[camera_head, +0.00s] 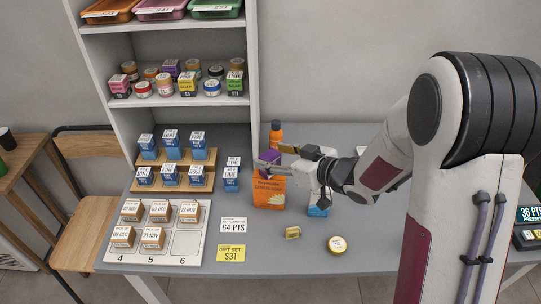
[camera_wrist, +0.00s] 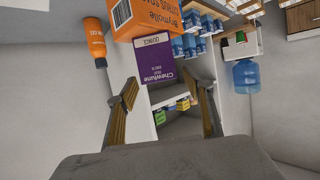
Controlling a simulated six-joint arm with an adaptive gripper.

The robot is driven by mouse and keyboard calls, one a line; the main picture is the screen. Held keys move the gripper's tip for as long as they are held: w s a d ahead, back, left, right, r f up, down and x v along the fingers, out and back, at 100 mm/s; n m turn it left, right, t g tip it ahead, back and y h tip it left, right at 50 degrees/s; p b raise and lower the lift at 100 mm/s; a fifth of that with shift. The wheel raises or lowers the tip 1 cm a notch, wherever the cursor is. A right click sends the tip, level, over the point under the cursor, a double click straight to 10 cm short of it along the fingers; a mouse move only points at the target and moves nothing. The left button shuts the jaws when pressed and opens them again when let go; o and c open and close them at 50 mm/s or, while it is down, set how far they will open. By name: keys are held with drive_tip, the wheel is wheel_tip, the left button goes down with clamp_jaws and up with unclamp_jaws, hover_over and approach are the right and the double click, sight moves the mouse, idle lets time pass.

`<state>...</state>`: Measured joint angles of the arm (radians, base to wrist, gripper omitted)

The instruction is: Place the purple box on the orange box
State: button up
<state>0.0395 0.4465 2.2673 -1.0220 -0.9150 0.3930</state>
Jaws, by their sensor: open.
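The orange box (camera_head: 269,194) stands upright on the grey counter. The purple box (camera_head: 267,158) is at its top edge and appears to rest on it, partly hidden by my gripper (camera_head: 276,157). In the wrist view the purple box (camera_wrist: 166,62) directly adjoins the orange box (camera_wrist: 165,18). My gripper's two fingers (camera_wrist: 167,90) are spread wide, with the purple box between and just beyond the tips. A gap shows between each finger and the box, so I see no grip on it.
An orange bottle (camera_head: 276,134) stands behind the boxes. Blue boxes on a wooden stand (camera_head: 172,188) are to the left, and a blue-white box (camera_head: 318,203) is just right. The front middle is mostly clear.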

drive_tip(key=v, duration=1)
drive_tip(key=shift+s, duration=0.1)
idle(0.5)
drive_tip(key=shift+d, duration=0.1)
drive_tip(key=s+d+r+m+t+h, duration=0.1)
drive_tip(key=s+d+r+m+h, duration=0.15)
drive_tip(key=d+r+h, duration=0.35)
drive_tip(key=s+d+r+m+t+h, duration=0.1)
drive_tip(key=s+d+r+m+h, duration=0.15)
drive_tip(key=d+m+h, duration=0.4)
drive_tip(key=s+a+g+y, duration=0.1)
drive_tip(key=s+g, duration=0.2)
drive_tip(key=s, duration=0.7)
drive_tip(key=s+a+f+g+y, duration=0.1)
drive_tip(key=s+a+g+y, duration=0.1)
drive_tip(key=s, duration=0.9)
drive_tip(key=shift+s+a+f+g, duration=0.15)
drive_tip(key=shift+a+f+g, duration=0.05)
drive_tip(key=shift+g, duration=0.2)
